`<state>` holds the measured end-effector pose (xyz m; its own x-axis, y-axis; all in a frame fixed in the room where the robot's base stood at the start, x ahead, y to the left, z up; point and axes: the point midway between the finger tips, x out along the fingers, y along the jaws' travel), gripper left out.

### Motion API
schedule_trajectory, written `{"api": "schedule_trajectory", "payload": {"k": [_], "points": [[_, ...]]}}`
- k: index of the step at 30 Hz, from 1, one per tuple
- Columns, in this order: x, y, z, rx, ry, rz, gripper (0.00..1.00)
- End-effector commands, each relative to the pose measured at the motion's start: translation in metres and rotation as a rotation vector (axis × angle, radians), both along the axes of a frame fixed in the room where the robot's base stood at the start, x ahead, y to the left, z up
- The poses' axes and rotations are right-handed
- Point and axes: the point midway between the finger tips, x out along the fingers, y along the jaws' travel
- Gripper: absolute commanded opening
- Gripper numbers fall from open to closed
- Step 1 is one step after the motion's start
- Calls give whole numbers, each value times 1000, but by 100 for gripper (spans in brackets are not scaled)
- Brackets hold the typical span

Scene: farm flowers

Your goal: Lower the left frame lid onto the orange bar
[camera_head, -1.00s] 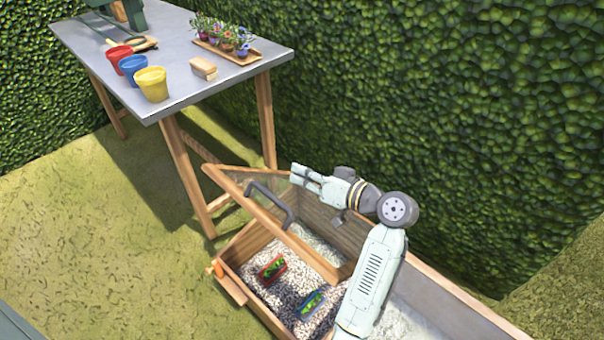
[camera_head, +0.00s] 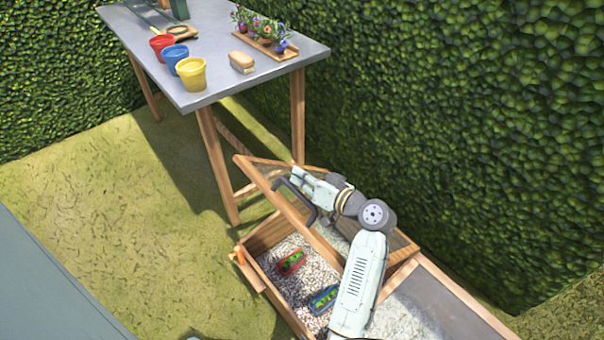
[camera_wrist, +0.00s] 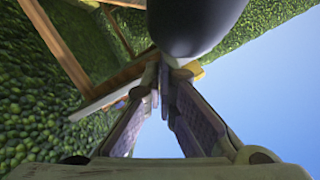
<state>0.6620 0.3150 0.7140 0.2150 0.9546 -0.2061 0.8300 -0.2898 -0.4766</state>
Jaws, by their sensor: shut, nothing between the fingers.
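The left frame lid (camera_head: 268,190) is a wooden-rimmed pane, raised and tilted over the left bay of the cold frame in the head view. Its dark curved handle (camera_head: 311,212) stands on it. The orange bar (camera_head: 240,256) is a small piece at the left end of the frame's wooden edge, well apart from the lid. My gripper (camera_head: 295,176) is shut and empty, just above and beside the handle; I cannot tell whether it touches. In the wrist view my fingertips (camera_wrist: 165,72) are together, with a wooden bar (camera_wrist: 58,45) to their left.
Red (camera_head: 291,262) and blue (camera_head: 324,299) planters sit on gravel in the left bay. A grey table (camera_head: 215,70) with pots and flowers stands behind. A hedge (camera_head: 460,110) closes the right side. Grass (camera_head: 100,210) is clear at left.

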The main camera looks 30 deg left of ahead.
Motion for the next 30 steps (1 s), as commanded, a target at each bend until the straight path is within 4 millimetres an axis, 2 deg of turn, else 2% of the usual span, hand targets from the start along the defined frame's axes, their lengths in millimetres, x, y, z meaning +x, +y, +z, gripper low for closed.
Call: {"api": "schedule_trajectory", "payload": {"k": [5,15,20,24,30], "points": [[-5,2,-9,-7,-12,2,0],[-62,22,-74,-60,-155,3,0],[-82,29,-98,-81,-218,2,0],[-93,33,-107,-89,-252,2,0],[-96,34,-106,-92,-264,0,0]]}}
